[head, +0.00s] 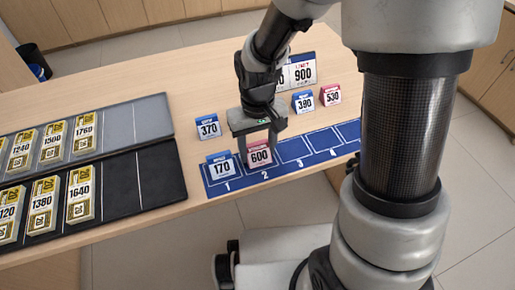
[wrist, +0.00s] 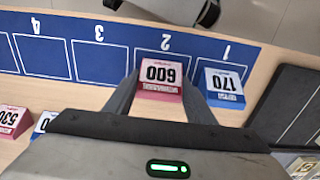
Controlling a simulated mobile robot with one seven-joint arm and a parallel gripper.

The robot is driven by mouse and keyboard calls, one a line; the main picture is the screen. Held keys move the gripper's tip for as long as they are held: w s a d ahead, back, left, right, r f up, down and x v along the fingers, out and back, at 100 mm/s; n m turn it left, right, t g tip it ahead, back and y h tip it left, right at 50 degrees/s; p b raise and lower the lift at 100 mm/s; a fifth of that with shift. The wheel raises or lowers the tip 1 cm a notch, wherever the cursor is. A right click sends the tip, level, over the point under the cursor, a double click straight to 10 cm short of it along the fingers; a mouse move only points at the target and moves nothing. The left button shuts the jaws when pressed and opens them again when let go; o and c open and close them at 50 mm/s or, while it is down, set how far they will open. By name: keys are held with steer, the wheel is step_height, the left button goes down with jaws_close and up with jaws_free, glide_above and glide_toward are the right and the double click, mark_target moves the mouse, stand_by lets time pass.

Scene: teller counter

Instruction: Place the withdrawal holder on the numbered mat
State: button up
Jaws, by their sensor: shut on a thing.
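The pink holder marked 600 (head: 259,156) is between the fingers of my gripper (head: 258,146), which is shut on it. It is over the space marked 2 on the blue numbered mat (head: 327,152). In the wrist view the holder (wrist: 162,74) overlaps the counter-side edge of space 2 on the mat (wrist: 90,58). I cannot tell whether its base touches the mat. My gripper (wrist: 160,88) has one finger on each side of it. A blue holder marked 170 (head: 221,167) stands at space 1, close beside my gripper. Spaces 3 and 4 look empty.
A blue holder marked 370 (head: 208,127) stands behind the mat. A blue holder (head: 303,101), a pink holder marked 530 (head: 330,94) and a sign reading 900 (head: 303,72) are farther back. Dark trays (head: 122,180) with several banknote bundles lie left.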

mark_target(258, 147)
steer(key=shift+f, duration=0.1)
steer(key=o, duration=1)
steer(key=shift+o, duration=0.2)
step_height(258, 147, up, 12)
steer(key=p, duration=0.4)
steer(key=s+d+r+m+t, duration=0.1)
steer(key=s+d+r+t, duration=0.1)
steer(key=s+d+r, duration=0.3)
steer(key=s+d+r+m+t, duration=0.2)
steer(key=s+d+r, duration=0.3)
steer(key=r, duration=0.4)
steer(key=shift+d+r+t, duration=0.35)
steer(key=shift+r+t, duration=0.05)
steer(key=shift+t, duration=0.4)
